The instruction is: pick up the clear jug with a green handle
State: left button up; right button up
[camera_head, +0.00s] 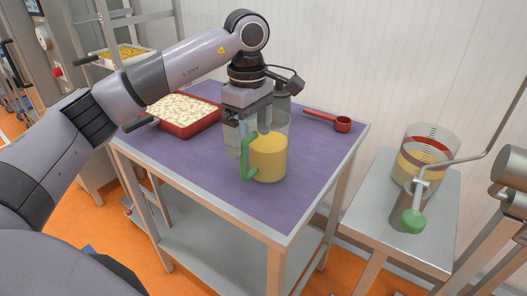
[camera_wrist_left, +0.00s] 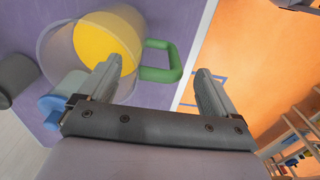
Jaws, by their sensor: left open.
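The clear jug (camera_head: 270,158) with yellow contents stands upright on the purple tabletop, near its middle. Its green handle (camera_head: 246,158) faces left in the head view. In the left wrist view the jug (camera_wrist_left: 62,50) is at upper left and the handle (camera_wrist_left: 162,74) shows ahead of and between the fingertips. My left gripper (camera_head: 238,145) points down beside the jug on the handle side. Its two fingers, clear in the left wrist view (camera_wrist_left: 158,70), are apart with nothing held. The gripper partly hides the jug's upper left side. My right gripper is not in view.
A red tray (camera_head: 190,128) with pale pieces lies left on the purple table (camera_head: 205,170). A red scoop (camera_head: 342,124) lies at the back right. A clear container with red bands (camera_head: 425,148) stands on a metal side table (camera_head: 380,215). The front of the purple top is clear.

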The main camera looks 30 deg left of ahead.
aim_at(261, 153)
pick_arm(q)
jog(key=f, duration=0.4)
jog(key=shift+a, duration=0.2)
grip_shut()
jog(key=shift+r, duration=0.1)
jog(key=shift+r, duration=0.15)
